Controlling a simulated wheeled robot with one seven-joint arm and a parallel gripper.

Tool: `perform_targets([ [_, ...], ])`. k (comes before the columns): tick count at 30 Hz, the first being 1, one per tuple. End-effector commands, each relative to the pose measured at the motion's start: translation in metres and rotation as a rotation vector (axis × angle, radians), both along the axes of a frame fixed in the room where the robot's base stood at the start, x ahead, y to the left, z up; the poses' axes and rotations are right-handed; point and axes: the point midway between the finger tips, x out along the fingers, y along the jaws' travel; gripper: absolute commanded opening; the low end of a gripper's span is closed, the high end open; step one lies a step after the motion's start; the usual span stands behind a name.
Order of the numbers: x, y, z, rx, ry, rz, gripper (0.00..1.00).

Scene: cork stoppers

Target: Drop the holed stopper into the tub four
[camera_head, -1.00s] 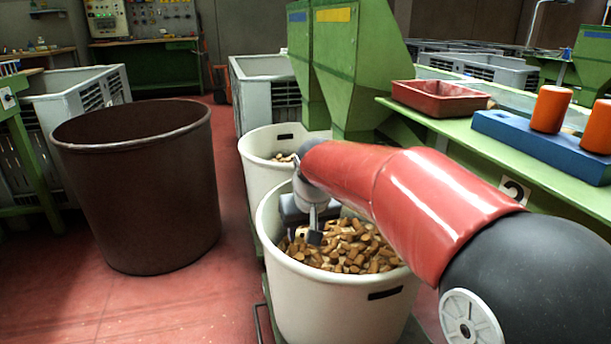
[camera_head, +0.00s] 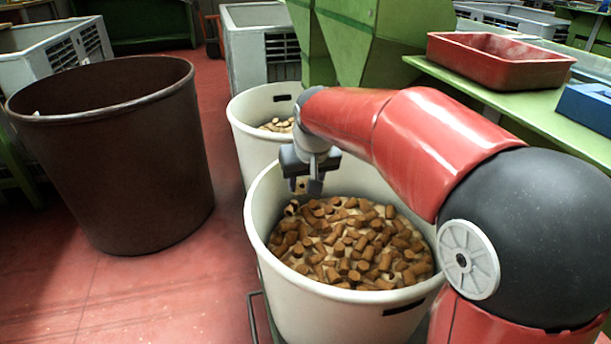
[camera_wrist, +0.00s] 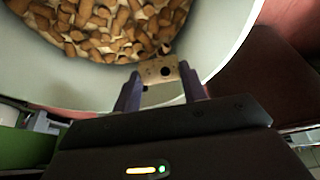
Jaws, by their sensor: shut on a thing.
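My gripper (camera_head: 306,188) is shut on a light tan cork stopper (camera_wrist: 158,71) with dark holes in its face. The held stopper also shows small between the fingertips in the head view (camera_head: 300,186). It is above the loose corks, inside the far left rim of the near white tub (camera_head: 290,290). That tub holds many brown corks (camera_head: 345,245). A second white tub (camera_head: 252,140) stands behind it with some pale stoppers inside. A large dark brown tub (camera_head: 120,170) stands on the left; its inside is mostly hidden. I see no number on any tub.
Green machine chutes (camera_head: 350,40) rise behind the white tubs. A green bench on the right carries a red tray (camera_head: 500,62) and a blue block (camera_head: 590,108). Grey crates (camera_head: 265,50) stand at the back. Red floor (camera_head: 215,240) is clear between the brown and white tubs.

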Motion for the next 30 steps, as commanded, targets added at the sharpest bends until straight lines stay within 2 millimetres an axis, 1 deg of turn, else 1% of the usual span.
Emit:
perform_targets([
  [1, 0.000, 0.000, -0.013, 0.000, 0.001, 0.000, 0.21],
  [6, 0.000, 0.000, -0.031, -0.001, 0.001, 0.001, 0.21],
  [10, 0.000, 0.000, -0.036, 0.000, 0.000, 0.000, 0.21],
  [17, 0.000, 0.000, -0.035, 0.000, 0.000, 0.000, 0.21],
  [18, 0.000, 0.000, -0.035, 0.000, 0.000, 0.000, 0.45],
  [23, 0.000, 0.000, -0.035, 0.000, 0.000, 0.000, 0.66],
  [24, 0.000, 0.000, -0.035, 0.000, 0.000, 0.000, 0.68],
  [30, 0.000, 0.000, -0.035, 0.000, 0.000, 0.000, 0.68],
])
